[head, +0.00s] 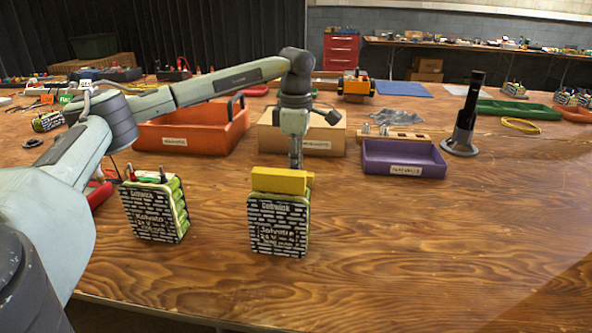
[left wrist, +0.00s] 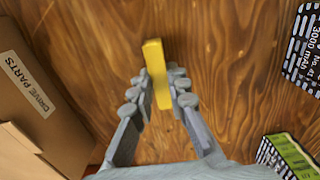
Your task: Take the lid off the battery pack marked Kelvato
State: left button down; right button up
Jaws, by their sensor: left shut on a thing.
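The battery pack that reads as Kelvato (head: 153,213) stands upright at the left on the near table. Its top is open, with green cells and small red and pale parts showing. A second, similar pack (head: 278,228), with a name like Jolvato, stands to its right. My left gripper (head: 296,165) points down behind this second pack's top. In the left wrist view it (left wrist: 158,88) is shut on a narrow yellow lid (left wrist: 157,72), with bare wood beneath. Yellow (head: 278,181) also shows at the second pack's top; I cannot tell whether all of it is the held lid. My right gripper is out of view.
Behind my gripper are a cardboard box (head: 330,140), labelled DRIVE PARTS in the wrist view (left wrist: 28,85), and an orange tray (head: 185,140). A purple tray (head: 403,170) and a dark upright tool (head: 465,120) stand right. The table's front right is clear.

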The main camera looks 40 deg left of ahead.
pick_arm(q)
jog(key=shift+f, duration=0.1)
jog(key=c, duration=1.5)
grip_release()
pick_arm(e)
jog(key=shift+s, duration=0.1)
pick_arm(q)
notch_tip(320, 180, up, 12)
jog(key=shift+r+p, duration=0.15)
jog(key=shift+p, duration=0.25)
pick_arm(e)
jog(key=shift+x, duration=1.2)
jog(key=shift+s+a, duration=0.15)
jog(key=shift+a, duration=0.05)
